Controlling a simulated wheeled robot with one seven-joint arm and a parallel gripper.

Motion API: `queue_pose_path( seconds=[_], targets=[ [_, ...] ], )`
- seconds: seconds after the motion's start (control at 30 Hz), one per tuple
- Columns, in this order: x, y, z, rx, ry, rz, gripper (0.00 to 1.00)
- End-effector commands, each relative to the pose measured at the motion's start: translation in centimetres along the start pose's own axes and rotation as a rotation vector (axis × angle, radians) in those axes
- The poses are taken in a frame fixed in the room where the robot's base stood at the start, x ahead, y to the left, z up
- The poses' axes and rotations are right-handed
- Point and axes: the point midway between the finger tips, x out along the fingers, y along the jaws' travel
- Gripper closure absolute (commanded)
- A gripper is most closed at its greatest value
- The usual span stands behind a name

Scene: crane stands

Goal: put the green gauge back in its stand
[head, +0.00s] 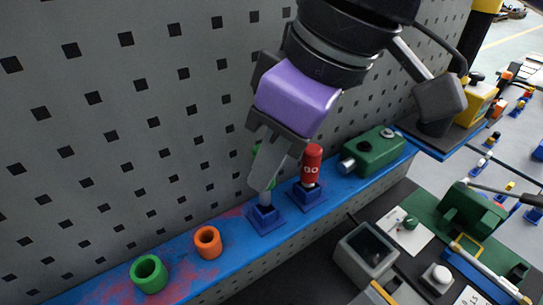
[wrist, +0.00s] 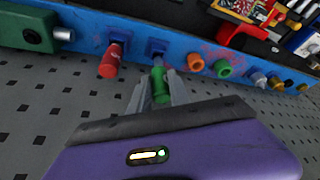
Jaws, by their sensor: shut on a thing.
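The green gauge (wrist: 159,84) is between the fingers of my gripper (wrist: 160,92), which is shut on it. In the head view my gripper (head: 267,172) hides most of the gauge; small green parts show beside the fingers. The gauge is roughly upright, its grey pin pointing down at a blue stand (head: 266,219) on the blue shelf. The same stand shows in the wrist view (wrist: 157,46). The pin's lower end meets the stand's top in the picture; I cannot tell how far it is inside.
A red gauge (head: 312,165) marked GO stands in a second blue stand (head: 308,196) close on the right. A green block (head: 376,150) is farther right. An orange ring (head: 208,241) and a green ring (head: 149,273) lie left on the shelf. A grey perforated wall (head: 120,120) rises behind.

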Motion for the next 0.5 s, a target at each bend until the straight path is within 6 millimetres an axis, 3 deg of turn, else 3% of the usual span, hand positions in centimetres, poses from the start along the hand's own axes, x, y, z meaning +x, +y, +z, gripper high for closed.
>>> queue_pose_path(
  seconds=[0.5],
  targets=[
    [1.9,0.0,0.7,0.0,0.0,0.0,1.0]
  ],
)
